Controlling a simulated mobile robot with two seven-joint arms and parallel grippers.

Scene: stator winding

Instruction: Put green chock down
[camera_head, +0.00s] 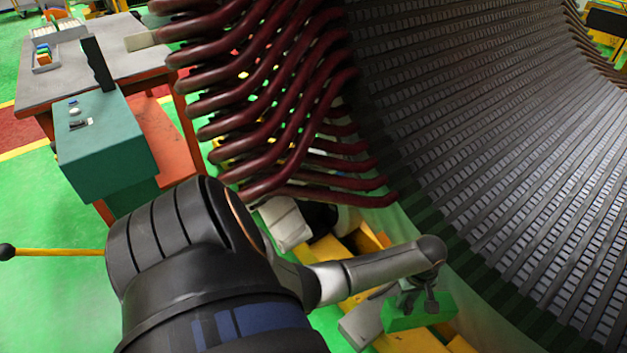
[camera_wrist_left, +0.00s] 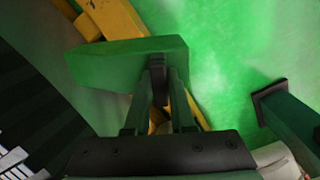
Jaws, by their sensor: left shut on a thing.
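The green chock (camera_head: 425,314) is a block held low beside the bottom of the stator (camera_head: 500,150). My left gripper (camera_head: 410,293) is shut on the chock from above. In the left wrist view the chock (camera_wrist_left: 110,66) lies across the fingertips (camera_wrist_left: 159,72). Part of the chock is hidden behind the fingers. I cannot tell whether its underside touches anything. My right gripper is not in view.
Dark red coil ends (camera_head: 270,100) stick out of the stator above my left arm. Yellow beams (camera_head: 410,342) lie low near the chock. A teal box (camera_head: 100,145) and a grey-topped table (camera_head: 100,60) stand at the left.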

